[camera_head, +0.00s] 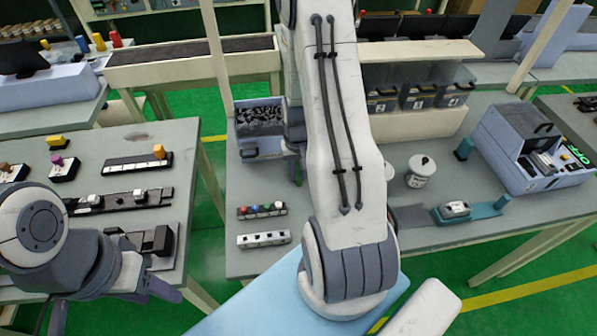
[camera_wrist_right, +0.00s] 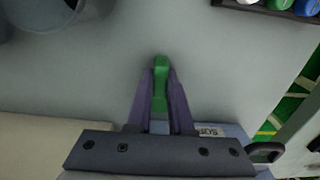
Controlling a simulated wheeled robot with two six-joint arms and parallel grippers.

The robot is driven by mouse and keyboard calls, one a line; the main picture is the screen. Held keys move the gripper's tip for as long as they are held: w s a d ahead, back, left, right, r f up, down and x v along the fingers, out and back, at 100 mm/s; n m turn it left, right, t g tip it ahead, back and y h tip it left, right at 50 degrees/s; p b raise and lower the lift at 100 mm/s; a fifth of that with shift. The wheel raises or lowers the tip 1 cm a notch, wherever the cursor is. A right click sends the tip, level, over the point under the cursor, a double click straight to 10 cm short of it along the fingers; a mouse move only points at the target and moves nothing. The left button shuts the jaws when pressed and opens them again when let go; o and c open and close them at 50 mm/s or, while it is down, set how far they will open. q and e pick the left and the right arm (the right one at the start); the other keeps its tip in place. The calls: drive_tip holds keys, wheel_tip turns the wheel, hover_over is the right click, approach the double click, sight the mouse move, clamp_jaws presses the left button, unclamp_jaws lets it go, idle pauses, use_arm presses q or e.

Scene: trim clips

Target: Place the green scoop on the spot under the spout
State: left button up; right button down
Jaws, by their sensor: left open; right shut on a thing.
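The green scoop (camera_wrist_right: 161,82) shows as a narrow green piece between the purple fingers of my right gripper (camera_wrist_right: 160,74), which is shut on it. In the head view a bit of the scoop's green (camera_head: 298,172) shows beside my right arm, in front of the bin of dark clips. The rest of the scoop is hidden, and its height over the table is unclear. My left gripper (camera_head: 110,296) is open at the lower left, away from the scoop. I cannot make out the spout or the spot under it.
The bin of dark clips (camera_head: 249,149) stands behind the scoop. A strip with coloured knobs (camera_head: 262,211) and a pale block with holes (camera_head: 263,239) lie in front. My right arm hides the middle.

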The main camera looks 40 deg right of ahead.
drive_tip(key=c, duration=0.8)
unclamp_jaws()
drive_tip(key=shift+f, duration=0.15)
